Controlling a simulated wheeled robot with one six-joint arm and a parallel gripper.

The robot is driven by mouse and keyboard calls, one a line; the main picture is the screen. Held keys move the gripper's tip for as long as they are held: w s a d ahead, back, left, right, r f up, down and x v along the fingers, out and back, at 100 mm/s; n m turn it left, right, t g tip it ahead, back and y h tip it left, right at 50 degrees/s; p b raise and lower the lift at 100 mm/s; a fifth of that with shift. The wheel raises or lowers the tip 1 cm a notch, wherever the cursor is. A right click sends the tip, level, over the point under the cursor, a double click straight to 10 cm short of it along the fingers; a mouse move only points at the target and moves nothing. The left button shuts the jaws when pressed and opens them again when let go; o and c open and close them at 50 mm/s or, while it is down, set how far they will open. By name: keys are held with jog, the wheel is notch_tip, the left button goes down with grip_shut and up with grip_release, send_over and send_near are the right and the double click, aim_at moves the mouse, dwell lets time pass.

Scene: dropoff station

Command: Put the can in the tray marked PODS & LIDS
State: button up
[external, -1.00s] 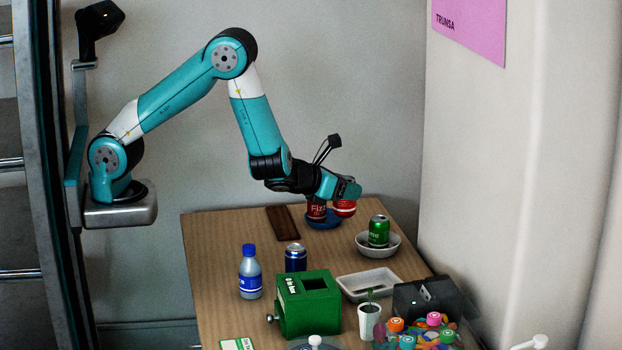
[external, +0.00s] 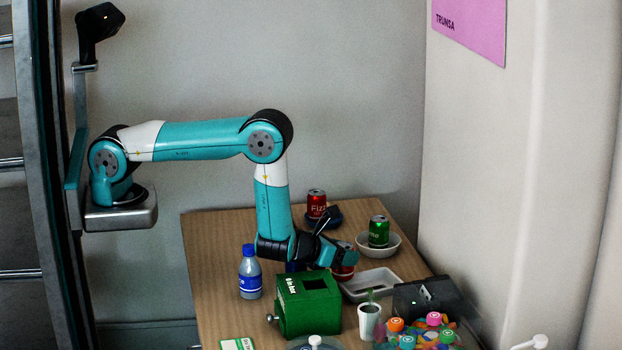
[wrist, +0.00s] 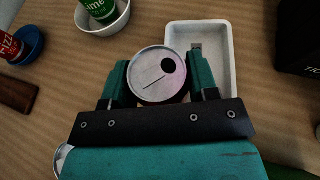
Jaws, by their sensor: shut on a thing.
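My gripper (external: 343,262) is shut on a red can (external: 342,273). In the wrist view the can (wrist: 157,75) shows its silver top between the two fingers of the gripper (wrist: 158,80). The can is at the left edge of a white rectangular tray (external: 369,284); from above, its top overlaps the left part of the tray (wrist: 228,30). I cannot tell its height over the tray or whether they touch. No PODS & LIDS marking is readable on the tray.
A red Fizz can (external: 316,204) stands on a blue dish behind. A green can (external: 379,232) stands in a white bowl (external: 393,246). A green box (external: 308,308), a bottle (external: 249,270), a potted plant (external: 369,318) and a black box (external: 425,300) crowd the front.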

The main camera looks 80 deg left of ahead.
jog(key=shift+f, duration=0.2)
jog(key=o, duration=0.9)
jog(key=shift+r, duration=0.1)
jog(key=shift+r, duration=0.1)
